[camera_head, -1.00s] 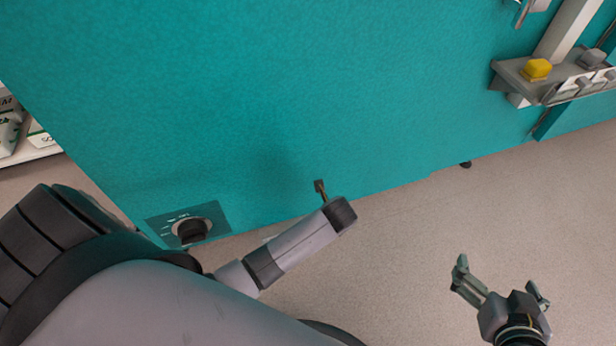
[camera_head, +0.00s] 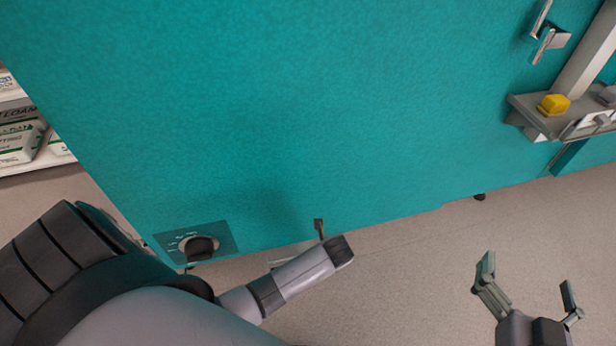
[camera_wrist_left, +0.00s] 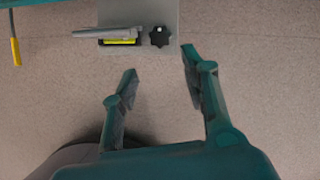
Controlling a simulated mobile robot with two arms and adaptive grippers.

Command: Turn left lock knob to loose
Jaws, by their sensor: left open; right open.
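A black star-shaped knob (camera_wrist_left: 160,37) sits on a grey plate (camera_wrist_left: 150,12) in the left wrist view, beside a grey lever (camera_wrist_left: 107,32) with a yellow strip under it. My left gripper (camera_wrist_left: 159,66) is open and empty there, with the knob just beyond its fingertips and apart from them. In the head view, a round black knob (camera_head: 202,248) sits on a dark labelled panel (camera_head: 222,236) low on the teal wall; its labels are too small to read. My left arm crosses in front below it. My right gripper (camera_head: 528,274) is open and empty over the floor.
The large teal chamber wall (camera_head: 290,110) fills much of the head view. A grey ledge (camera_head: 525,108) with a yellow block (camera_head: 553,104) and a metal handle (camera_head: 548,38) are at the upper right. Shelves with bags (camera_head: 18,145) stand at the left. Floor is clear at the lower right.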

